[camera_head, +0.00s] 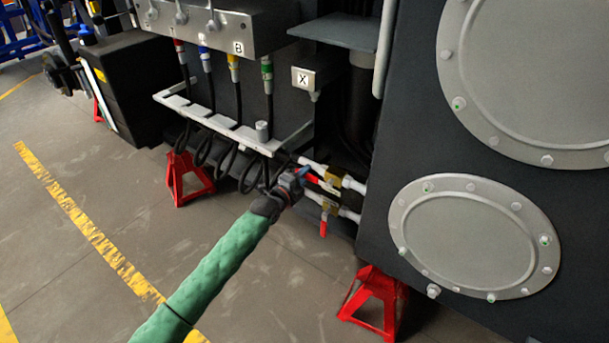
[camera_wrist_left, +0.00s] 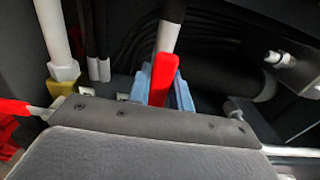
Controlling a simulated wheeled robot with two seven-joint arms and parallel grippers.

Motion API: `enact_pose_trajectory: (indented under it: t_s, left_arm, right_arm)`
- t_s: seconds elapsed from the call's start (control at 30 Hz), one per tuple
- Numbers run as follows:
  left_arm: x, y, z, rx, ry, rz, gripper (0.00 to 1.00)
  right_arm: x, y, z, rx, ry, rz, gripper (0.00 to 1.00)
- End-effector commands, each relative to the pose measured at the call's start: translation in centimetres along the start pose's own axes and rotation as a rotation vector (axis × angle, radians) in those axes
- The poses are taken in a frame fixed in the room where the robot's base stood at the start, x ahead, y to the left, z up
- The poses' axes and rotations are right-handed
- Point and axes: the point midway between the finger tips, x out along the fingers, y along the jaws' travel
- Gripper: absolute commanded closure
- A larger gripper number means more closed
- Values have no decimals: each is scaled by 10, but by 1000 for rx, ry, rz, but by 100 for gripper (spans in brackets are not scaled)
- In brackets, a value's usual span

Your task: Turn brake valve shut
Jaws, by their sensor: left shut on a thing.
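Two brass valves on white pipes sit low beside the dark chassis panel; no label tells which is the brake valve. The upper valve (camera_head: 333,178) has a red lever (camera_head: 312,178) pointing left towards my gripper. The lower valve (camera_head: 329,205) has a red lever (camera_head: 323,229) hanging down. My left gripper (camera_head: 303,172) is at the upper lever, its blue fingertips shut on it. In the left wrist view the red lever (camera_wrist_left: 163,80) stands between the blue fingers (camera_wrist_left: 160,88). A brass valve body (camera_wrist_left: 62,88) and another red lever (camera_wrist_left: 14,108) show at left. My right gripper is not in view.
A grey rail (camera_head: 225,128) with hanging black hoses is left of the valves. Red stands (camera_head: 187,180) and (camera_head: 376,302) rest on the floor below. A large panel with round bolted covers (camera_head: 476,237) is close on the right. The floor at left is open.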

Motion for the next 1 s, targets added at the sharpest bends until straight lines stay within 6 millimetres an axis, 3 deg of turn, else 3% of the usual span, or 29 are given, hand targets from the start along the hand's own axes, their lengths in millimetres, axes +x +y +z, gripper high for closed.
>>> enact_pose_trajectory:
  t_s: [0.47,0.6,1.0]
  left_arm:
    - [0,-17,-1,173,1,2,100]
    - [0,-27,-3,293,1,2,100]
    - [-1,-55,-19,672,2,1,100]
  right_arm:
    - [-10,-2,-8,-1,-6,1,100]
    - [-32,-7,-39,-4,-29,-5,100]
    - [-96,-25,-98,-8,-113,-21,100]
